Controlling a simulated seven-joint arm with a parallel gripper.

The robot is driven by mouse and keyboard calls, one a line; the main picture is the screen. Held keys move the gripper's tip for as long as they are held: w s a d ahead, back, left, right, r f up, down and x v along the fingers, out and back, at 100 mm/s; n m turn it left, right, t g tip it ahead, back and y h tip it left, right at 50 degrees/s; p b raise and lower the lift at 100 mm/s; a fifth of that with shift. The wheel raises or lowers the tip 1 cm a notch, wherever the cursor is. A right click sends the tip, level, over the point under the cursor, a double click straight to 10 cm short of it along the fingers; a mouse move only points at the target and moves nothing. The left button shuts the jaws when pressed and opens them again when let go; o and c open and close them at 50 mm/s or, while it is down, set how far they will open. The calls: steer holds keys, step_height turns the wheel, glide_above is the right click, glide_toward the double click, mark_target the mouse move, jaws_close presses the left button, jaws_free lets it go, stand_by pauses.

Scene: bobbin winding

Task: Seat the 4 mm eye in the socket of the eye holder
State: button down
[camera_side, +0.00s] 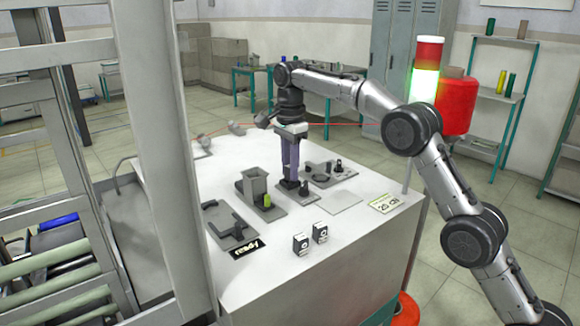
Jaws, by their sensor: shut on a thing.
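My gripper (290,182) points straight down on long, dark purple fingers, over the middle of the white table. It is shut on a small dark piece at its fingertips, most likely the 4 mm eye; the fingers hide most of it. The fingertips are low over a small grey plate with a dark block (303,190), which looks like the eye holder. The socket cannot be made out. Whether the held piece touches the holder or is just above it cannot be told from this view.
A grey box-shaped stand (254,184) with a yellow-green piece (267,201) is left of my gripper. A plate with black posts (330,172) stands to the right.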

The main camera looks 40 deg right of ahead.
steer(key=shift+f, duration=0.6)
steer(key=shift+f, duration=0.5)
steer(key=c, duration=0.6)
jaws_free()
steer(key=shift+s, duration=0.1)
steer(key=shift+r, duration=3.8)
steer(key=shift+r, duration=0.1)
